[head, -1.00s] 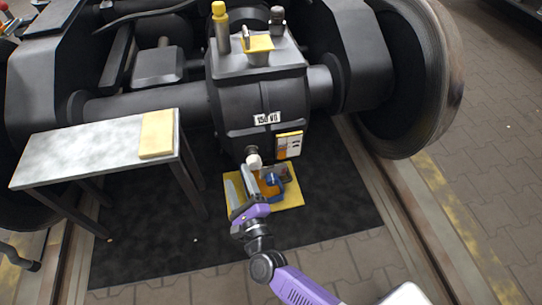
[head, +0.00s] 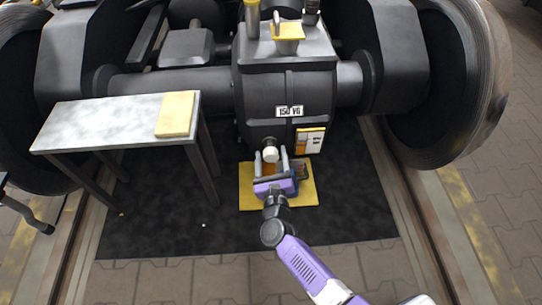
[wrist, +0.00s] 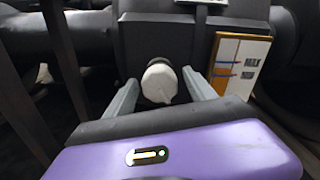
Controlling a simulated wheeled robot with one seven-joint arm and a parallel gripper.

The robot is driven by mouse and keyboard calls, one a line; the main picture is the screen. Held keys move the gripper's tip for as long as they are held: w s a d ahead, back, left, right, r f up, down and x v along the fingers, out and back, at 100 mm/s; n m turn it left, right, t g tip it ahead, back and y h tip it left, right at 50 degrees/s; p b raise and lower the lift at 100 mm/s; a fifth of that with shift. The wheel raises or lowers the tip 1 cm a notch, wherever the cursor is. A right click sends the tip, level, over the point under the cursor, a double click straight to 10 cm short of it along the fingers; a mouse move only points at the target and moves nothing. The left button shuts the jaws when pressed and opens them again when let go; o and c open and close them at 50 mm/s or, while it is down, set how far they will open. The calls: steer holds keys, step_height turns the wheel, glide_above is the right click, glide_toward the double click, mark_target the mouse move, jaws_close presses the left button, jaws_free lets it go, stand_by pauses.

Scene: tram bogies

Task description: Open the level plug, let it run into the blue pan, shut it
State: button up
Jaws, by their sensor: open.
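The level plug is a pale round knob (head: 270,153) low on the front of the dark gearbox (head: 285,100). In the wrist view the knob (wrist: 159,82) sits between and just beyond the fingers. My gripper (head: 271,162) is purple with grey fingers. It is open, one finger on each side of the knob; I cannot tell whether either touches it. The blue pan (head: 303,178) stands on a yellow mat (head: 250,195) below, largely hidden behind my gripper. I see no oil running.
A sign with MAX and MIN marks (wrist: 239,68) is right of the plug. A grey table (head: 95,120) with a yellow pad (head: 176,114) stands at left. A large wheel (head: 450,90) is at right. The dark floor mat (head: 350,205) is mostly clear.

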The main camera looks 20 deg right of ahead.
steer(key=shift+w+d, duration=0.15)
steer(key=shift+w, duration=0.3)
steer(key=shift+c, duration=0.4)
steer(key=c, duration=1.3)
